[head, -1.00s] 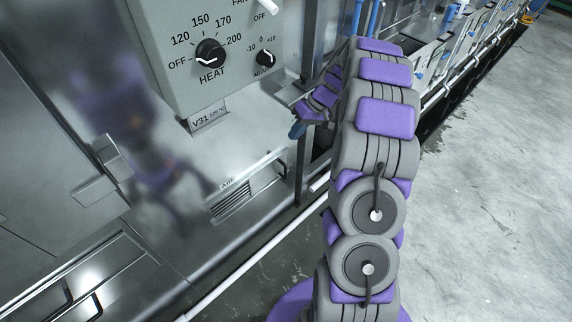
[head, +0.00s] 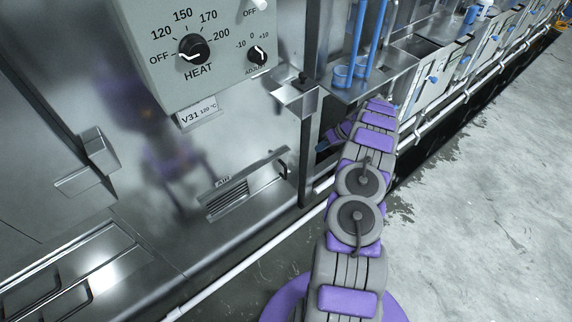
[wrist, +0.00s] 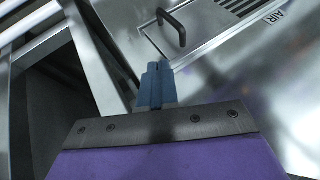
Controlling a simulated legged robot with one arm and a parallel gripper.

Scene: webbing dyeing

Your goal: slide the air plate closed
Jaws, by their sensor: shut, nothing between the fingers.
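The air plate (head: 260,181) is a flat metal slide low on the steel machine front, under the small AIR label. Slots of the vent grille (head: 229,200) show uncovered at its left. A dark bar handle (head: 285,168) stands at the plate's right end. In the wrist view the plate (wrist: 206,20), handle (wrist: 173,27) and part of the grille (wrist: 245,6) are at the top. My gripper (wrist: 154,72) is shut and empty, its blue fingertips just below the handle, seemingly apart from it. In the head view my gripper is mostly hidden behind a dark upright post and my arm.
The grey control box (head: 205,50) with HEAT and ADJUST knobs juts out above the plate. The dark post (head: 308,150) stands right of the handle, with a small metal bracket on it. A white pipe (head: 250,262) runs along the floor edge. Open floor (head: 480,210) lies right.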

